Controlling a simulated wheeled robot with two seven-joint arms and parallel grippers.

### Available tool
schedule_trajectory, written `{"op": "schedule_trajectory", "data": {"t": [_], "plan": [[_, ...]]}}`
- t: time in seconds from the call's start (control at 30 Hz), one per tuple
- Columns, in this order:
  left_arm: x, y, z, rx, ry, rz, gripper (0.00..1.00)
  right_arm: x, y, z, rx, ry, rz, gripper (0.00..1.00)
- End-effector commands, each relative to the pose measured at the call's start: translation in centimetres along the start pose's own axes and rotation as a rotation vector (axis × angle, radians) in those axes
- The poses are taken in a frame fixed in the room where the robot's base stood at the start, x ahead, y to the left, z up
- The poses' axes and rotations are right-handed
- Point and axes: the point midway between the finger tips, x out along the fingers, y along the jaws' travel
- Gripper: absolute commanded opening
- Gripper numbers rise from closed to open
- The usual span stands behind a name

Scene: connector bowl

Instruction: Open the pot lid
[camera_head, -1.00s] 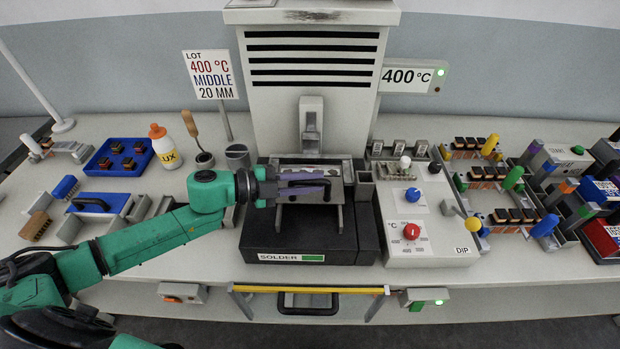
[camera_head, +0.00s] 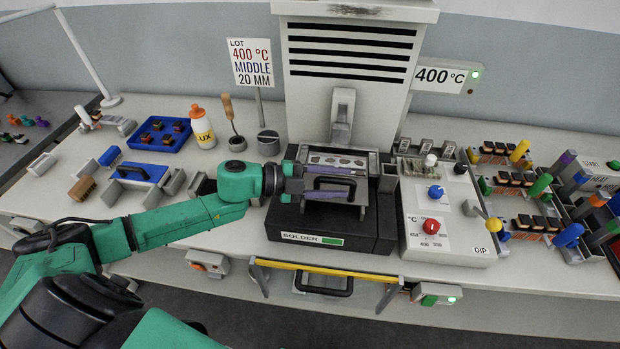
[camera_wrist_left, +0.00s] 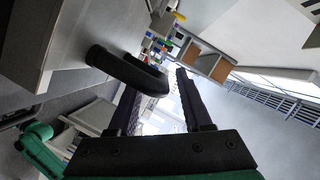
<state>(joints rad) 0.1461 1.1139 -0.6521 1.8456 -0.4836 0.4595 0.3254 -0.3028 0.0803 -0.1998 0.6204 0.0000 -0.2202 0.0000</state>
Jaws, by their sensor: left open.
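The solder pot is a black box (camera_head: 290,221) labelled SOLDER at the middle of the bench. In the left wrist view, the handle's bent bar (camera_wrist_left: 135,72) reaches between the open fingertips (camera_wrist_left: 157,84). Whether a finger touches it I cannot tell. My right gripper is out of view.
A grey vented tower (camera_head: 350,70) stands behind the pot. A control box (camera_head: 445,215) with blue and red knobs is close on the right. A yellow-edged bar (camera_head: 325,268) runs along the front.

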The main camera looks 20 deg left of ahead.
Motion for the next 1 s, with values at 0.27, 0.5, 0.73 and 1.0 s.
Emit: {"op": "schedule_trajectory", "data": {"t": [0.27,0.5,0.73,1.0], "plan": [[-2.2,0.4,0.2,-0.003,-0.004,0.003,0.5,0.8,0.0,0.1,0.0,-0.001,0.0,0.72],[-4.9,0.2,0.1,-0.005,-0.004,0.004,0.5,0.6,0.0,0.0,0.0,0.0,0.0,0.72],[-7.2,-0.1,-0.2,-0.006,-0.001,0.003,0.5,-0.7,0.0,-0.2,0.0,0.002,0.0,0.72],[-11.8,-0.4,-0.3,-0.005,-0.003,0.001,0.5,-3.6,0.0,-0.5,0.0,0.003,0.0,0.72]]}}
